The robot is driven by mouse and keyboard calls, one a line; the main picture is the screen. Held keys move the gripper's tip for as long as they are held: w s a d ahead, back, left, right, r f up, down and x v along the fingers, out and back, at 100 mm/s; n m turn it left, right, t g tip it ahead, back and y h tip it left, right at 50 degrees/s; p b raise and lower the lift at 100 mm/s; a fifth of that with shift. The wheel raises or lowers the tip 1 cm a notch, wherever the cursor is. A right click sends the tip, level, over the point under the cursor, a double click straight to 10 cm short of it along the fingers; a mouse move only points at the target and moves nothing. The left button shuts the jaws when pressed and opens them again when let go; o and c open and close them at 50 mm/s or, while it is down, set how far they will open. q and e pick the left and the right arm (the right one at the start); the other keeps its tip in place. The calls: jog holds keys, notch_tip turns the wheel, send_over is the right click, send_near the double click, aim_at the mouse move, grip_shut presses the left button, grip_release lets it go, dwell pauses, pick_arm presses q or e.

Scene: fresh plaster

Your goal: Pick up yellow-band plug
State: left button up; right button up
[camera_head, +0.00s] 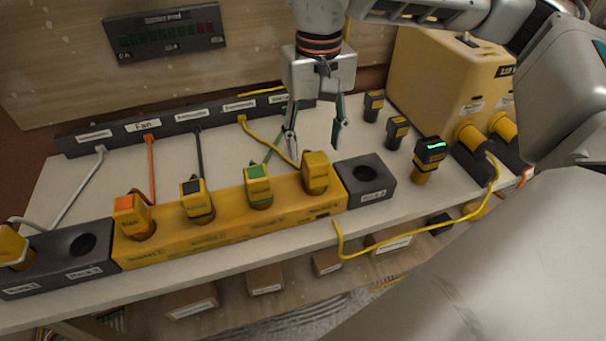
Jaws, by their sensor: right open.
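The yellow-band plug (316,171) stands upright in the right-end socket of the yellow power strip (235,220). A yellow cord runs from behind it to the dark labelled rail at the back. My right gripper (316,142) points down with its two fingers spread, just above and behind this plug in the picture. Nothing shows between the fingers; whether they touch the plug I cannot tell. My left gripper is not in view.
Green (258,186), black (195,201) and orange (130,215) plugs stand in the same strip. A grey socket block (367,183) adjoins its right end. Small black adapters (397,132) and a yellow power box (445,85) are at right. Loose cords cross the white shelf.

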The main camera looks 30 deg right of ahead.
aim_at(315, 156)
jog(key=shift+w+f, duration=0.25)
jog(key=shift+f, duration=0.35)
jog(key=shift+s+f, duration=0.2)
jog(key=shift+f, duration=0.35)
jog(key=shift+s+f, duration=0.15)
jog(key=shift+f, duration=0.35)
jog(key=f, duration=0.4)
jog(key=shift+s+f+b, duration=0.15)
jog(key=shift+s+b, duration=0.15)
jog(key=shift+b, duration=0.1)
jog(key=shift+w+f, duration=0.1)
jog(key=shift+f, duration=0.3)
jog(key=c, duration=1.3)
